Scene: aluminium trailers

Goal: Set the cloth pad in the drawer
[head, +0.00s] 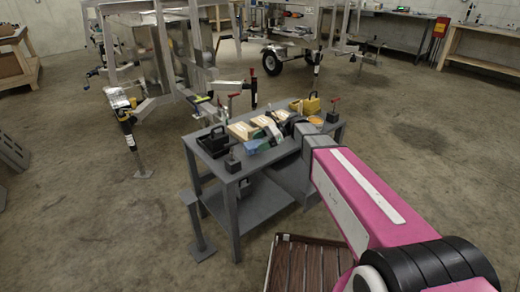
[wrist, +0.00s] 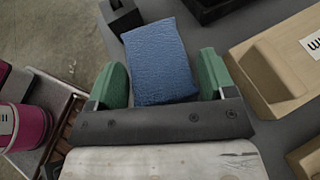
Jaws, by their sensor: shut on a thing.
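The cloth pad (wrist: 158,55) is a blue textured rectangle between the two green fingers of my gripper (wrist: 163,72). My gripper is shut on it, and the pad sticks out beyond the fingertips. In the head view the blue pad (head: 250,146) shows small near the table's front edge, with my gripper (head: 257,142) at it. Its contact with the tabletop cannot be told. I cannot clearly make out a drawer. Tan wooden box-like pieces lie beside the pad, one with a white label (wrist: 280,65) right of my gripper.
The grey table (head: 235,182) also holds a black box (head: 214,142), a small dark block (head: 232,161), a yellow box (head: 306,104) and an orange bowl (head: 316,121). A grey post (head: 196,225) stands at its left. A slatted brown crate (head: 300,262) is in front.

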